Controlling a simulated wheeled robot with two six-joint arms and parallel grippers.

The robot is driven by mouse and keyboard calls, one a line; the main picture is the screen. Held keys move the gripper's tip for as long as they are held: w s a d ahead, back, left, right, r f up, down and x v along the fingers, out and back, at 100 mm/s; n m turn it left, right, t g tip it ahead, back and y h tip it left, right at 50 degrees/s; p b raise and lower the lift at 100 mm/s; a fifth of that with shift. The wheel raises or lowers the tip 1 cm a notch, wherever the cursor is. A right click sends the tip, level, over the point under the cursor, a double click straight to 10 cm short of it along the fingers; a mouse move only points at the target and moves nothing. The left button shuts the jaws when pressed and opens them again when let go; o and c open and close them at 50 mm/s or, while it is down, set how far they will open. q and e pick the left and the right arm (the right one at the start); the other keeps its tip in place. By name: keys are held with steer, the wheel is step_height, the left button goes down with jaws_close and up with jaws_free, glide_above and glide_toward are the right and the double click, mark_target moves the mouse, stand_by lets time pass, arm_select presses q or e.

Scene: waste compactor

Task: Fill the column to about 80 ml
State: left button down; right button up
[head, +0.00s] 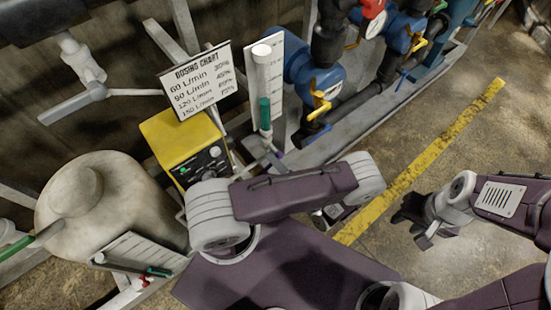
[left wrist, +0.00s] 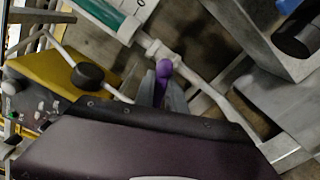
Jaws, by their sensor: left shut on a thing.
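The clear column (head: 263,82) stands upright before a white scale board, with green liquid in its lower part. The scale is too small to read. In the left wrist view the column's lower end (left wrist: 128,28) shows green liquid above white piping. A purple valve handle (left wrist: 164,68) sits on that pipe, and my left gripper (left wrist: 166,88) is shut on it. In the head view the purple handle (head: 278,154) is small, and my left gripper is mostly hidden by my arm. My right gripper (head: 415,225) is over the floor at right, apart from everything; its finger gap is unclear.
A yellow pump box (head: 183,145) with a dial stands left of the column, below a dosing chart (head: 200,82). A beige tank (head: 105,205) is at left. Blue valves (head: 318,78) and pipes stand behind right. Floor beyond the yellow line (head: 430,148) is clear.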

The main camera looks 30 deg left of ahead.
arm_select(q)
steer(key=shift+s+r+m+p, duration=0.1)
steer(key=shift+r+m+p, duration=0.15)
steer(key=shift+m, duration=0.9)
steer(key=shift+s+r+m+p, duration=0.15)
steer(key=shift+m+p, duration=0.1)
steer(key=shift+m, duration=0.9)
steer(key=shift+w, duration=0.1)
steer(key=c, duration=1.4)
jaws_free()
steer(key=shift+r, duration=0.1)
steer(key=v, duration=0.9)
steer(key=shift+p, duration=0.4)
